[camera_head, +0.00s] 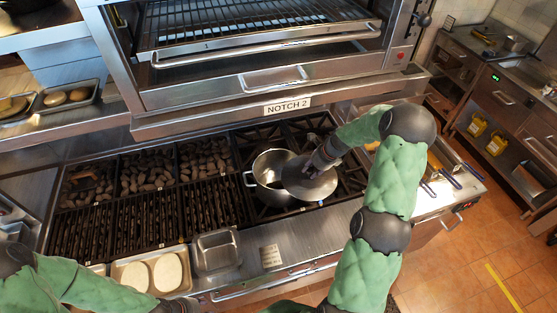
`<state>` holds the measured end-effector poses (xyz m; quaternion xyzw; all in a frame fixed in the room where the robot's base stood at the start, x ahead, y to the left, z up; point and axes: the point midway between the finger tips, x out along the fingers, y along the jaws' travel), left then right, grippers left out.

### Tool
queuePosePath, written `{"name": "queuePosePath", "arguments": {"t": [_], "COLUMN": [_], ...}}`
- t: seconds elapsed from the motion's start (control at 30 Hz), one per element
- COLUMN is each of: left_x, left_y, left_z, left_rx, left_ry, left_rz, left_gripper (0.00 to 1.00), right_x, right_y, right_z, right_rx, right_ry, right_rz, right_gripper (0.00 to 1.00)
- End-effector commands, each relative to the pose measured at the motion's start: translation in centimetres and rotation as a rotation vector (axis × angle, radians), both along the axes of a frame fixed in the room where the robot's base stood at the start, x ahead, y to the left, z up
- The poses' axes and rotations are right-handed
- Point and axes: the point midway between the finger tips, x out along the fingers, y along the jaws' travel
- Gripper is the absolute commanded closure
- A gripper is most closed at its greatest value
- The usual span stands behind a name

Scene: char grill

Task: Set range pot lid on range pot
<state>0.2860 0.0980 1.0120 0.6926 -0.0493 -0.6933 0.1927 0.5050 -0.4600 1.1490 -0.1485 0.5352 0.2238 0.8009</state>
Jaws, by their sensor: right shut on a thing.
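The range pot (262,179) is a shiny steel pot on the black burner grate, with its mouth open and a handle showing at its left. The range pot lid (302,184) is a round grey disc, tilted, just right of the pot and overlapping its right rim in the picture. I cannot tell whether lid and pot touch. My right gripper (318,166) is shut on the lid from above, and its fingertips are partly hidden by the hand. My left gripper (178,305) is only partly seen at the bottom edge, near the tray of white patties, and its fingers are not clear.
A charcoal grill (150,215) lies left of the burners. A small empty steel pan (216,252) and a tray with two white patties (121,272) stand at the front. The oven (270,80) overhangs the back. Fryer baskets (447,178) are at the right.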

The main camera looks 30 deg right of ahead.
Motion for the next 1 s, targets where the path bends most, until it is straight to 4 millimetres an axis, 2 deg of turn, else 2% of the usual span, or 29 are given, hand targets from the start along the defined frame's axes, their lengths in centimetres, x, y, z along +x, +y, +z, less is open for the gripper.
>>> {"name": "queuePosePath", "arguments": {"t": [0.03, 0.2, 0.4, 0.67, 0.87, 1.0], "left_x": [0.0, 0.0, 0.0, 0.0, 0.0, 0.0], "left_y": [0.0, 0.0, 0.0, 0.0, 0.0, 0.0], "left_z": [0.6, 1.7, 2.6, 3.1, 4.1, 4.6], "left_rx": [0.000, 0.000, 0.000, 0.000, 0.000, 0.000], "left_ry": [0.000, -0.001, -0.001, -0.001, -0.001, -0.001], "left_rz": [0.000, 0.000, 0.000, 0.000, 0.000, 0.000], "left_gripper": [0.65, 0.65, 0.65, 0.65, 0.65, 0.65], "right_x": [1.1, 4.5, 7.5, 9.2, 12.0, 11.8], "right_y": [0.8, 2.9, 4.6, 5.6, 7.4, 7.2], "right_z": [0.3, 0.3, 0.3, 0.2, 0.3, -1.0], "right_rx": [-0.001, 0.000, 0.000, 0.000, 0.000, 0.000], "right_ry": [-0.002, -0.001, -0.001, -0.001, -0.001, 0.000], "right_rz": [0.006, 0.005, 0.003, 0.002, 0.003, -0.001], "right_gripper": [1.00, 1.00, 1.00, 1.00, 1.00, 1.00]}}
